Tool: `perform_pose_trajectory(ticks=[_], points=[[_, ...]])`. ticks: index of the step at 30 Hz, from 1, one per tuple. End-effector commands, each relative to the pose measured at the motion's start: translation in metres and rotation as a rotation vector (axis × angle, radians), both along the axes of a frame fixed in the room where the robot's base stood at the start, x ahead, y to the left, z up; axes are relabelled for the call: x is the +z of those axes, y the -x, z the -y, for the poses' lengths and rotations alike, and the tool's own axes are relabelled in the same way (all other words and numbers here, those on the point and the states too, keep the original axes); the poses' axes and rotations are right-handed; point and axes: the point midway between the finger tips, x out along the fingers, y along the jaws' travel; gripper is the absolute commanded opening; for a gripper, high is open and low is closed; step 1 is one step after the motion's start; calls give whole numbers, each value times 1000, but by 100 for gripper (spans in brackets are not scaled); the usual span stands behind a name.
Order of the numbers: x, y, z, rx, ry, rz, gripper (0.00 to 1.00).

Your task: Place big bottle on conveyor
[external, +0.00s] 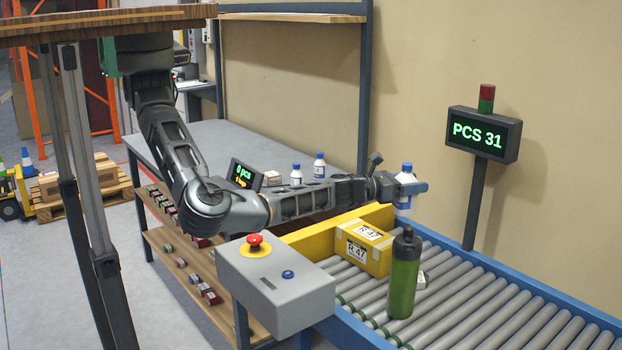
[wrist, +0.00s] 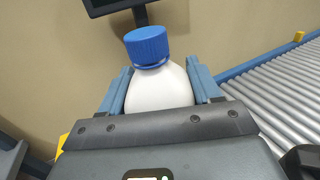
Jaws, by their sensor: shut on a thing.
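A white bottle with a blue cap (external: 405,188) is held in my gripper (external: 408,188) above the far part of the conveyor. In the wrist view the bottle (wrist: 158,90) stands between the two blue fingers of my gripper (wrist: 160,92), its cap tilted slightly. The fingers are shut on it. The roller conveyor (external: 480,300) with blue side rails runs to the lower right; it also shows in the wrist view (wrist: 285,95). The bottle's lower end is near the yellow barrier, and the picture does not show clearly whether it touches anything.
A control box (external: 275,285) stands in front. The rollers at lower right are clear.

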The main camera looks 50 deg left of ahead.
Motion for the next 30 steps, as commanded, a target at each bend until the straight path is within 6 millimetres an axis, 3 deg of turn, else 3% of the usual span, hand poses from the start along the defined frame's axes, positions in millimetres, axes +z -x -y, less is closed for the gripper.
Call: perform_pose_trajectory(ticks=[1,3,9,12,17,23,30], points=[[-3,9,27,-15,8,0,22],[0,21,57,-25,8,0,22],[15,56,131,-47,4,0,22],[11,76,162,-40,1,2,22],[-4,100,193,4,-3,5,22],[-40,135,221,92,-3,4,22],[-79,192,246,225,2,2,22]])
